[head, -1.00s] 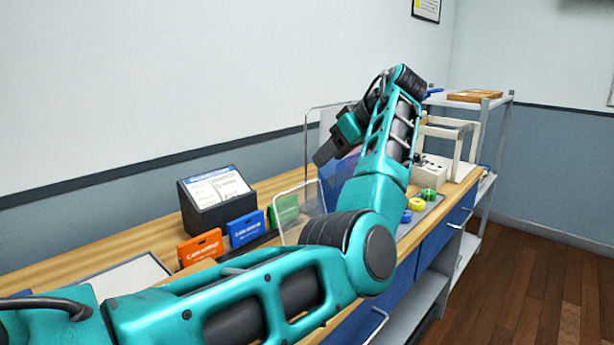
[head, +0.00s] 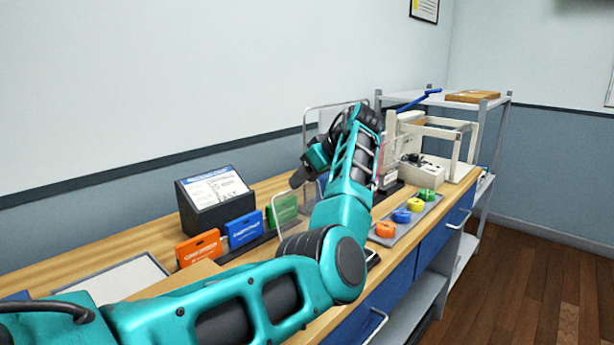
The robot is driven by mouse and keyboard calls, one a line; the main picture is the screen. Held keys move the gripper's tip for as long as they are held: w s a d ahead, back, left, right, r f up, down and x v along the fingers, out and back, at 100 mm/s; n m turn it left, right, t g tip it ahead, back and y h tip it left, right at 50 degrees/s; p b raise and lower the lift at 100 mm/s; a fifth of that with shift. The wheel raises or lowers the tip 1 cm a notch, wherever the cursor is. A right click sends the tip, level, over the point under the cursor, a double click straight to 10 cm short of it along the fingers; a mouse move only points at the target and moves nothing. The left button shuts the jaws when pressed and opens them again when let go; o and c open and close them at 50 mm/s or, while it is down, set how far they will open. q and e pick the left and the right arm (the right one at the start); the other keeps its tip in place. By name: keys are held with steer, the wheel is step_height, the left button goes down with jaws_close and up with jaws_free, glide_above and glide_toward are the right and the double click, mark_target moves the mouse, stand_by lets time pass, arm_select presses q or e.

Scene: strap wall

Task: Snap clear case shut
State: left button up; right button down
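A clear panel with a pale rim (head: 343,106) stands upright behind my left arm. It looks like part of the clear case, but my arm hides most of it. A smaller clear edge (head: 272,212) shows in front of the green card, left of my elbow. I cannot tell how the two connect or how far open the case is. My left gripper (head: 298,178) is dark, points down and left, and is in front of the tall panel. Its fingers overlap in this view, so I cannot see a gap or any contact. My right gripper is not in view.
Orange (head: 199,248), blue (head: 245,229) and green (head: 283,210) cards stand before a black sign holder (head: 215,200). Several coloured rings sit on a grey tray (head: 408,222) at right. A white frame (head: 440,132) stands beyond. A white-topped board (head: 118,278) lies at left.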

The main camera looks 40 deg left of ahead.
arm_select(q)
jaws_close()
steer(key=shift+d, duration=0.1)
stand_by(0.4)
